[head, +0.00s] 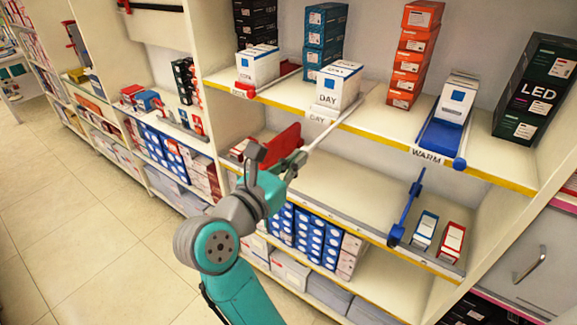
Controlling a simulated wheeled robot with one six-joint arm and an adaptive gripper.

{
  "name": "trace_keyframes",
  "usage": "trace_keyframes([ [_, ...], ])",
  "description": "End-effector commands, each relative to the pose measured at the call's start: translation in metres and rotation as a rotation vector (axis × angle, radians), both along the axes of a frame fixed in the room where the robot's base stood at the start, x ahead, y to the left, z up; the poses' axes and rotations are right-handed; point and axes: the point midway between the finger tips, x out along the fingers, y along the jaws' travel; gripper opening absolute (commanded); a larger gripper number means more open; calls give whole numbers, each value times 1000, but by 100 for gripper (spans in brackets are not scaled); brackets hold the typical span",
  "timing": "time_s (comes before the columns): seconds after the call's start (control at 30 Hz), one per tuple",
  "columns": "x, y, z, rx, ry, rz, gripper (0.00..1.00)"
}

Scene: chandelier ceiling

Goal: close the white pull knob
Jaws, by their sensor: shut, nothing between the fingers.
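A slim white bar (331,124) slants out and down from the shelf edge beside the DAY label, towards the tip of my gripper. It looks like the white pull. Its knob end is not clear, as it is small and lies close to my gripper. My gripper (293,169) is shut and empty, in front of the shelves and below the DAY label (318,118). I cannot tell whether it touches the bar. A white DAY box (338,86) stands on the upper shelf above the bar.
A blue slide with a blue knob (459,163) sits at the WARM label, and a red one (240,90) is at the left. A red panel (283,148) stands behind my gripper. A blue upright piece (405,210) is on the lower shelf. The floor (90,215) at left is clear.

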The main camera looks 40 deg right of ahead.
Motion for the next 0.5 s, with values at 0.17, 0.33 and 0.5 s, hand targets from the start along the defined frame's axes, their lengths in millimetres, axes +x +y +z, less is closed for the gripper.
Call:
trace_keyframes([
  [0.17, 0, 0, 0, 0, 0, 0, 0],
  [0.33, 0, -1, 0, 0, 0, 0, 0],
  [0.5, 4, -13, 0, 0, 0, -4, 0],
])
